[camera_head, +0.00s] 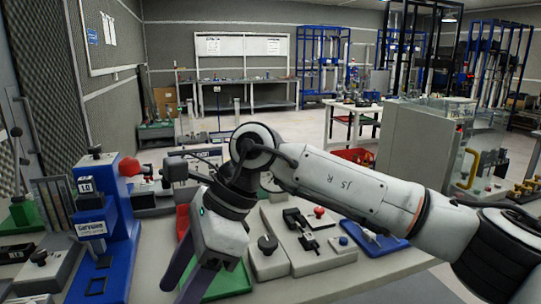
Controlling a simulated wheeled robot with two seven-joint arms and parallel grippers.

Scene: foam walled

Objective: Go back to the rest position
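My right arm reaches in from the right edge and bends at the centre of the head view. Its gripper (184,284) points down over the front of the workbench (330,288). The two dark fingers stand apart and I see nothing held between them. The lower fingertip runs close to the bottom edge of the picture. A green tray (232,281) lies behind and to the right of the fingers, partly hidden by the gripper. My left gripper is not in view.
A blue device (118,200) stands left of the gripper. A grey panel with a red knob (319,212) and a blue tray (383,243) lie under and beside the arm. A grey cabinet (415,145) stands behind it. The bench's front middle is bare.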

